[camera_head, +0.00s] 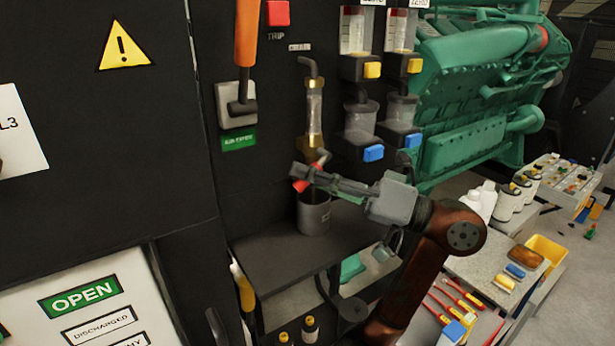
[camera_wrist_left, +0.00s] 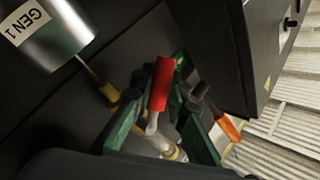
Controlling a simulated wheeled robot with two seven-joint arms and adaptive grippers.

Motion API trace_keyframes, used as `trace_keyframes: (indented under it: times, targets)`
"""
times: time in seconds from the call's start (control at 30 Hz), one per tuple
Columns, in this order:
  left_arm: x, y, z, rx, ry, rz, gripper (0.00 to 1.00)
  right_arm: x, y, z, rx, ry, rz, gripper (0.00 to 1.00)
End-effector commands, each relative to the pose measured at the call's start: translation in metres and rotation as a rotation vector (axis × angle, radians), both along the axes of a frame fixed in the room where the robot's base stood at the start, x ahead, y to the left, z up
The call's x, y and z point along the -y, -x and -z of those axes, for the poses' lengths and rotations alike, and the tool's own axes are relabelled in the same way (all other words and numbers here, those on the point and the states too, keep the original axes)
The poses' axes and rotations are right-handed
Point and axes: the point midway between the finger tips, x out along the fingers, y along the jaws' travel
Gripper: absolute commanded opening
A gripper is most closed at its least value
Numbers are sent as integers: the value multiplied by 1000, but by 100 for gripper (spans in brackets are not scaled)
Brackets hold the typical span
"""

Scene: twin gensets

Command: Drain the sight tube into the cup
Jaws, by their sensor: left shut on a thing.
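The sight tube (camera_head: 314,105) is a clear upright tube with brass ends on the dark panel. At its lower end is a drain valve with a red handle (camera_head: 301,186). The grey metal cup (camera_head: 314,217) stands upright on the shelf below the valve. My left gripper (camera_head: 303,176) is shut on the red handle, above the cup. In the left wrist view the handle (camera_wrist_left: 160,84) shows between the gripper's fingers (camera_wrist_left: 160,115). The cup (camera_wrist_left: 50,35) there bears a GEN 1 label. A thin yellow line runs from a brass fitting towards the cup; I cannot tell whether it is liquid. The cup's inside is hidden.
The dark shelf (camera_head: 275,262) is otherwise mostly clear. An orange lever (camera_head: 247,40) and glass bowls with yellow and blue parts (camera_head: 361,120) are close on the panel. A tool bench (camera_head: 480,268) and green engine (camera_head: 470,95) stand right.

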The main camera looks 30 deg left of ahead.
Motion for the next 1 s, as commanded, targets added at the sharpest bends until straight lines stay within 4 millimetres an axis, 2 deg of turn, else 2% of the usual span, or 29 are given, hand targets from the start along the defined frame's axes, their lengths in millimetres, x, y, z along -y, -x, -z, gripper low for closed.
trace_keyframes:
  times: [0.27,0.3,0.57,0.87,1.0]
  targets:
    - [0,0,-1,0,-2,1,0,4,0,-1,-1,4,-2,40]
    - [0,0,-1,-1,-2,1,15,5,0,-1,0,5,-2,40]
    - [0,0,0,-1,-1,1,33,5,0,-1,0,5,-3,40]
    - [0,-1,0,-1,0,0,33,4,-1,0,0,4,-2,40]
    - [8,-3,1,-2,0,2,33,3,0,0,0,3,-2,40]
